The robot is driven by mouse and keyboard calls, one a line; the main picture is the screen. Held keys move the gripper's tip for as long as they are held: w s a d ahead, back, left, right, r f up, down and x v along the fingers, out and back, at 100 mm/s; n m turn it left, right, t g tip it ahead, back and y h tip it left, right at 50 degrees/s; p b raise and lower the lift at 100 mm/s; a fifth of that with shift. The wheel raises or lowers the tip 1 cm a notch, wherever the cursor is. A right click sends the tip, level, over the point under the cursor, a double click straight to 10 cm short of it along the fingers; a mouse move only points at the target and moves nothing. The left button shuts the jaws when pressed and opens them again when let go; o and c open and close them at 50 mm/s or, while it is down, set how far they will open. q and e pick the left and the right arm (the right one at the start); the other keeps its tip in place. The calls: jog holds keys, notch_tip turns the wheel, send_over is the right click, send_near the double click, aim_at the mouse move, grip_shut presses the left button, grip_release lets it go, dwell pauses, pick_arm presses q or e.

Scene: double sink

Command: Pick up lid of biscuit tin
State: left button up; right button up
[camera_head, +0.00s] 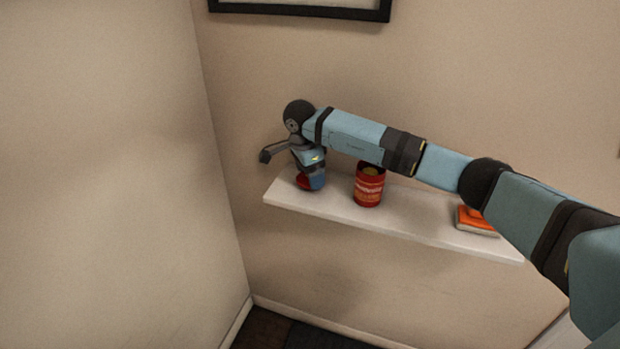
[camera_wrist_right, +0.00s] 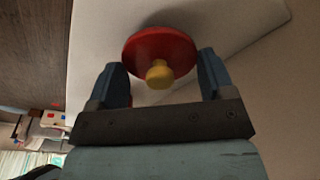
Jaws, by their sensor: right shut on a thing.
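The red lid (camera_wrist_right: 172,50) with a yellow knob (camera_wrist_right: 159,74) is between the fingers of my right gripper (camera_wrist_right: 164,78) in the right wrist view. The gripper is shut on the lid. In the head view the right gripper (camera_head: 312,180) is over the left end of the shelf, with part of the red lid (camera_head: 303,182) showing beside it. The red biscuit tin (camera_head: 369,187) stands upright on the shelf to the right of the gripper, its top open. I cannot tell whether the lid touches the shelf. My left gripper is out of view.
The white shelf (camera_head: 408,226) is fixed to the wall. An orange-topped item (camera_head: 474,222) lies near its right end, close below my right arm. A wall (camera_head: 120,180) stands left of the shelf. A black picture frame (camera_head: 300,10) hangs above.

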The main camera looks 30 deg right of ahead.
notch_tip(320, 180, up, 18)
jog(key=f, duration=0.1)
jog(key=s+d+f+n+p, duration=0.2)
jog(key=s+d+n+p, duration=0.35)
jog(key=s+d, duration=0.5)
jog(key=shift+m+t, duration=0.25)
jog(key=shift+t, duration=0.15)
jog(key=shift+s+a+f+b, duration=0.15)
jog(key=shift+f+b, duration=0.55)
jog(key=shift+f, duration=0.7)
jog(key=shift+s+a+f+b, duration=0.1)
jog(key=shift+s+f+b, duration=0.15)
jog(key=shift+f+b, duration=0.8)
jog(key=shift+f, duration=0.7)
jog(key=shift+f+b, duration=0.2)
jog(key=shift+b, duration=0.1)
jog(key=o, duration=0.9)
